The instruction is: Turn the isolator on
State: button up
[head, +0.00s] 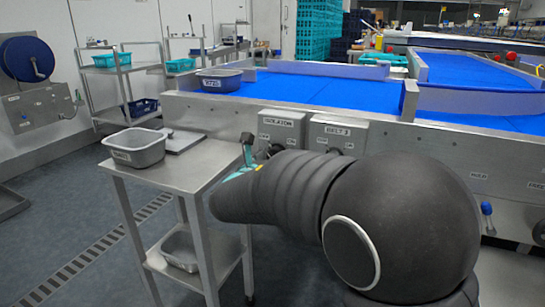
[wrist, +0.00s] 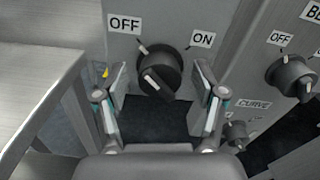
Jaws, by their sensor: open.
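The isolator box (head: 281,126) is a grey box on the conveyor's side, labelled ISOLATOR in the head view. In the wrist view its black rotary knob (wrist: 158,70) sits between an OFF label (wrist: 124,25) at upper left and an ON label (wrist: 203,40) at upper right. The knob's ridge slants from upper left to lower right, with its upper-left end towards the OFF side. My gripper (wrist: 161,84) is open, one finger on each side of the knob, with gaps to it. In the head view my arm partly hides the gripper and the knob.
A second switch box (head: 338,132), labelled BELT 3, stands just right of the isolator; its knob (wrist: 290,73) shows in the wrist view. A smaller CURVE knob (wrist: 236,134) is lower right. A steel table (head: 190,165) with a grey tub (head: 136,150) stands close on the left.

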jog(key=c, duration=1.1)
jog(key=shift+c, duration=0.2)
jog(key=shift+f+b, duration=0.1)
jog(key=shift+b, duration=0.25)
jog(key=m+b, duration=0.1)
jog(key=b, duration=0.1)
jog(key=m+b, duration=0.2)
jog(key=b, duration=0.1)
jog(key=shift+f, duration=0.25)
jog(key=m+b, duration=0.3)
jog(key=m, duration=0.1)
jog(key=shift+d+r, duration=0.1)
jog(key=shift+r, duration=0.05)
jog(key=m, duration=0.5)
jog(key=shift+d+r+b, duration=0.1)
jog(key=shift+r+b, duration=0.05)
jog(key=shift+b, duration=0.15)
jog(key=m, duration=0.5)
jog(key=shift+s+m, duration=0.1)
jog(key=shift+m, duration=0.3)
